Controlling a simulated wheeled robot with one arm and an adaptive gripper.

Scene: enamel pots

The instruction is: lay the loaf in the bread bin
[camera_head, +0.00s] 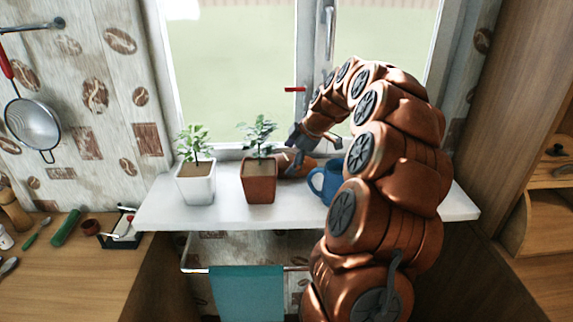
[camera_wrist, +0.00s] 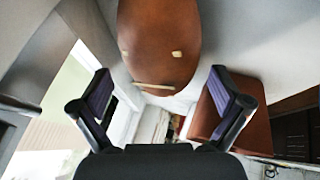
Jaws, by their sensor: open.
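The brown loaf (camera_head: 294,165) lies on the white windowsill, partly hidden between the terracotta plant pot and the blue mug. In the wrist view the loaf (camera_wrist: 160,40) is a long brown shape with pale marks, at the top centre, ahead of the fingers. My gripper (camera_head: 300,143) is just above the loaf in the head view. In the wrist view my gripper (camera_wrist: 161,82) is open, its fingers spread wide to either side, with nothing held. A wooden box with a curved side, seemingly the bread bin (camera_head: 548,220), stands at the right edge, partly cut off.
The terracotta plant pot (camera_head: 259,182) stands close left of the loaf and the blue mug (camera_head: 325,184) close right. A white plant pot (camera_head: 196,184) is farther left on the sill (camera_head: 225,215). The window (camera_head: 235,75) is behind. A teal towel (camera_head: 247,292) hangs below.

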